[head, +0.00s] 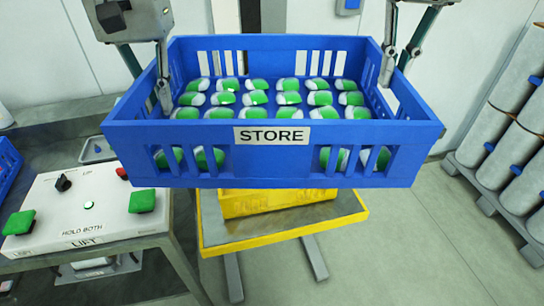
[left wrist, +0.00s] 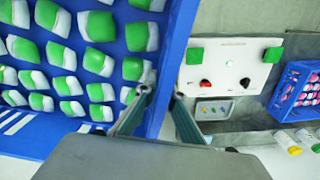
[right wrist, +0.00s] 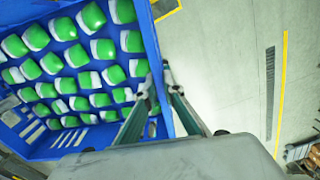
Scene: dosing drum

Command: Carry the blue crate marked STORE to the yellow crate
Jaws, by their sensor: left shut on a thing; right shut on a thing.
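The blue crate marked STORE (head: 230,168) is held up between my two grippers, roughly level, with rows of green-and-white pieces in it. My left gripper (head: 163,95) is shut on its left side wall; the grip also shows in the left wrist view (left wrist: 160,95). My right gripper (head: 387,65) is shut on its right side wall; the grip also shows in the right wrist view (right wrist: 158,82). The yellow crate (head: 270,203) shows below and behind the blue crate, on a yellow-edged stand (head: 340,222). The blue crate hides much of the yellow crate.
A control panel (head: 85,212) with green buttons, marked LIFT and HOLD BOTH, stands at the left. Another blue crate (head: 8,165) is at the far left edge; the left wrist view shows pink-topped things in it. Floor at right is clear.

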